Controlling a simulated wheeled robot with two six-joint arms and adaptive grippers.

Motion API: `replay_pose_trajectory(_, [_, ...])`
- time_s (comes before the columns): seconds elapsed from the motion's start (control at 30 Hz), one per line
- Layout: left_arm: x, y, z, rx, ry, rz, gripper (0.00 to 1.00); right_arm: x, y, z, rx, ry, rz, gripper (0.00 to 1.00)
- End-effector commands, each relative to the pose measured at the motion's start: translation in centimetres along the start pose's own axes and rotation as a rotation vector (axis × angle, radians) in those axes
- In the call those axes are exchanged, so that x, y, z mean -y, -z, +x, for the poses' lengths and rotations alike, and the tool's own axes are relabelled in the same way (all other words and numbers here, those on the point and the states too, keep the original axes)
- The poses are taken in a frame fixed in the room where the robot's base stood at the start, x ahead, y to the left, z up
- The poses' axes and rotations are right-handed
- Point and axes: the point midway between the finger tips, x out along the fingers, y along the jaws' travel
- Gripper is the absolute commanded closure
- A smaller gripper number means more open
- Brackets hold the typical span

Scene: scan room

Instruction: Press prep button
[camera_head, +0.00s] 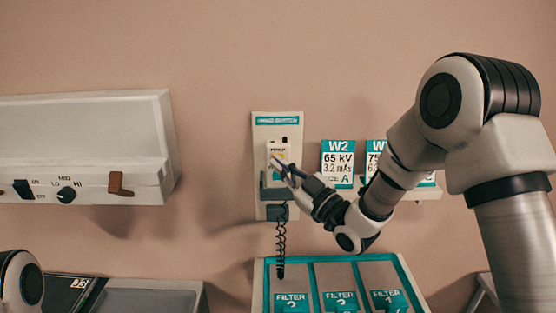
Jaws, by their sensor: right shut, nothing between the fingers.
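A pale hand switch (278,152) with small print hangs upright in a grey holder (268,192) on a cream wall plate with a teal label (277,121). A dark coiled cord (281,250) hangs below it. I cannot make out the prep button clearly. My right gripper (281,166) is shut and empty, with its fingertips in front of the lower part of the switch, which they partly hide. I cannot tell whether they touch it. My left gripper is out of view; only a piece of my left arm shows at the bottom left.
A white wall box (85,140) with knobs and a brown lever juts out at the left. Cards (338,163) stand on a small shelf to the right, partly behind my right arm. Below are a teal-edged filter tray (259,285) and a grey tray (150,300).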

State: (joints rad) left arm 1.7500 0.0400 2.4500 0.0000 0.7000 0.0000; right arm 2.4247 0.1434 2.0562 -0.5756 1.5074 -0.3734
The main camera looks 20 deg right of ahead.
Motion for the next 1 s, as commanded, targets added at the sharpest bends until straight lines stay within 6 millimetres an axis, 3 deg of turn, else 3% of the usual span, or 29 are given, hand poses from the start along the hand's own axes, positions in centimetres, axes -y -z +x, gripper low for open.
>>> replay_pose_trajectory(1.0, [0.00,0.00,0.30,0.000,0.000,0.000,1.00,-0.39,-0.45,0.54,0.000,0.000,0.000,1.00])
